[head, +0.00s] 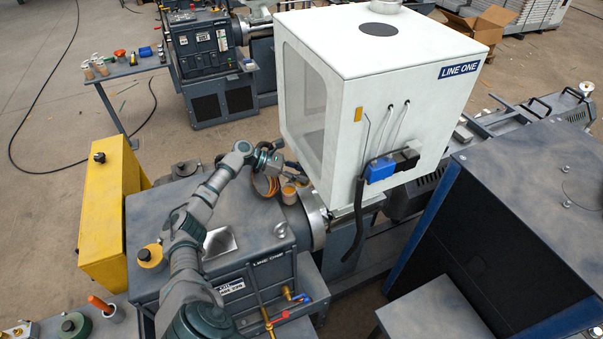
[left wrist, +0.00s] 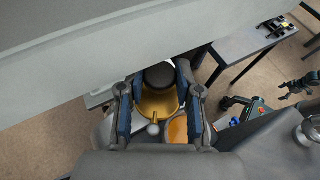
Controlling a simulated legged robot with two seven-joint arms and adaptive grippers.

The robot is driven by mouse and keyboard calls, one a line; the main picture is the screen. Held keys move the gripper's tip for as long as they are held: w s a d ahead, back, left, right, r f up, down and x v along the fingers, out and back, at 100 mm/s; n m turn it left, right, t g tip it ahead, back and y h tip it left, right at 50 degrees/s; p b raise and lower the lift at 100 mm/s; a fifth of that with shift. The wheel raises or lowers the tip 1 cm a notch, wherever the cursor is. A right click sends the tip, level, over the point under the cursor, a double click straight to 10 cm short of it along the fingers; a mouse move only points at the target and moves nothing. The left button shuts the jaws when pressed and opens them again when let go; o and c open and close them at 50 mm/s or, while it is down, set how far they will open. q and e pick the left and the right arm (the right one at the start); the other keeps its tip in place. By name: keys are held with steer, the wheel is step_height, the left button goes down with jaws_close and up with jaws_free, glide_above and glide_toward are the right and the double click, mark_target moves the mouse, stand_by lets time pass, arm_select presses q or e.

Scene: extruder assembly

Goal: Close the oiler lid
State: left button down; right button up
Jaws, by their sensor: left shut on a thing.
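The oiler shows in the left wrist view as a brass bell-shaped lid (left wrist: 156,103) with a dark round knob (left wrist: 160,75) on top. Beside it is a round orange opening (left wrist: 178,130), apparently the oiler's cup. My left gripper (left wrist: 159,78) has its fingers on both sides of the knob and is shut on the lid. In the head view my left gripper (head: 272,162) reaches over the grey machine's far edge, by the small orange-brown oiler cup (head: 289,192). The lid is too small to make out there. My right gripper is not seen.
A white LINE ONE hood (head: 380,45) stands close to the right of my gripper. The grey machine housing (head: 222,240) lies under my arm, with a yellow box (head: 108,205) at its left.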

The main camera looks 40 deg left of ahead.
arm_select(q)
steer(key=shift+s+f+m+g+h+b, duration=0.1)
steer(key=shift+s+m+g+h+b, duration=0.1)
steer(key=shift+m+g+h+b, duration=0.6)
steer(key=m+g+b, duration=0.2)
steer(key=shift+s+d+g, duration=0.1)
steer(key=shift+s+g, duration=0.25)
steer(key=shift+g, duration=0.05)
steer(key=shift+s+m+h+b, duration=0.1)
steer(key=shift+m+h+b, duration=0.2)
steer(key=shift+m+b, duration=0.15)
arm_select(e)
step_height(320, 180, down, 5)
arm_select(q)
steer(key=shift+s+m+g+b, duration=0.25)
steer(key=shift+m+g+b, duration=0.4)
steer(key=shift+g+b, duration=0.35)
steer(key=shift+s, duration=0.1)
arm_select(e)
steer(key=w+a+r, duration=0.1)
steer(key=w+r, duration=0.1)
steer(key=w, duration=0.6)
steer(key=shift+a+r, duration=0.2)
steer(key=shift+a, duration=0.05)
arm_select(q)
steer(key=shift+r, duration=0.2)
